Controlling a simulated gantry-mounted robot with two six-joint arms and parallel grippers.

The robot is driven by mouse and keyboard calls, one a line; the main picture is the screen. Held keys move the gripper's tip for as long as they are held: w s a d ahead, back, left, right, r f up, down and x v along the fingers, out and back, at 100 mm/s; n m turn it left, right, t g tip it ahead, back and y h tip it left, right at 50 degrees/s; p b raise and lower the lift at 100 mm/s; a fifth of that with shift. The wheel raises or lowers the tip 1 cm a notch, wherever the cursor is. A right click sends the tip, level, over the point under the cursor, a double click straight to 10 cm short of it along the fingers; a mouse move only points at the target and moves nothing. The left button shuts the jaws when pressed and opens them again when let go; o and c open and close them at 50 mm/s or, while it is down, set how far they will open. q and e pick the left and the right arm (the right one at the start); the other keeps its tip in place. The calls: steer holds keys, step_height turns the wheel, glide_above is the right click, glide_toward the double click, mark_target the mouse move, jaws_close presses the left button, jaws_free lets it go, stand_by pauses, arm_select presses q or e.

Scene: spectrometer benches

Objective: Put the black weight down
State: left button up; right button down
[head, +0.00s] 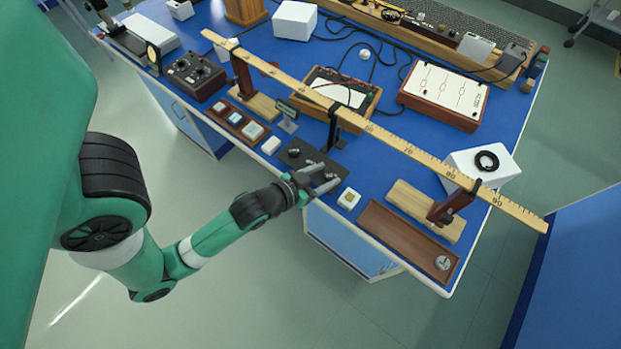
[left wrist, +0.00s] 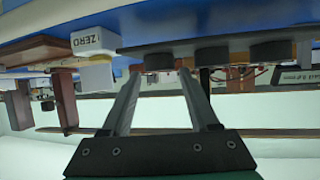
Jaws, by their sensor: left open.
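A black plate (head: 287,160) with dark round pieces on it lies near the front edge of the blue bench. In the left wrist view the bench hangs at the top, and three black discs sit in a row on the plate (left wrist: 185,47): one left (left wrist: 158,62), one middle (left wrist: 211,56), one right (left wrist: 270,51). I cannot tell which is the task's black weight. My left gripper (head: 319,180) is at the plate's front edge, open. Its fingers (left wrist: 160,76) point toward the left disc, with nothing visibly held between them. My right gripper is not in view.
A long yellow ruler beam (head: 400,146) crosses above the bench on supports. A white ZERO block (left wrist: 93,44) stands beside the plate. A brown tray (head: 395,232) lies at front right. A white box (head: 460,165) carries a black ring (head: 486,160).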

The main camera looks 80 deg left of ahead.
arm_select(q)
steer(key=p+v, duration=0.3)
steer(key=v, duration=0.8)
steer(key=shift+a+f, duration=0.1)
steer(key=w+d+r+m+t+h, duration=0.1)
steer(key=w+d+r+t, duration=0.3)
steer(key=w+r, duration=0.8)
steer(key=w+d+r+m+t+h, duration=0.1)
steer(key=w+d+r+t+h, duration=0.3)
steer(key=w+r, duration=0.8)
steer(key=s+d+r+m+t+h, duration=0.1)
steer(key=r+t, duration=0.3)
steer(key=r, duration=1.1)
steer(key=s+d+r+m+t+h, duration=0.2)
steer(key=s+d+r+m+t, duration=0.1)
steer(key=r, duration=1.3)
steer(key=shift+s+d+m+t+h, duration=0.15)
steer(key=shift+s+m+t+h, duration=0.15)
steer(key=shift+s+m+t, duration=0.3)
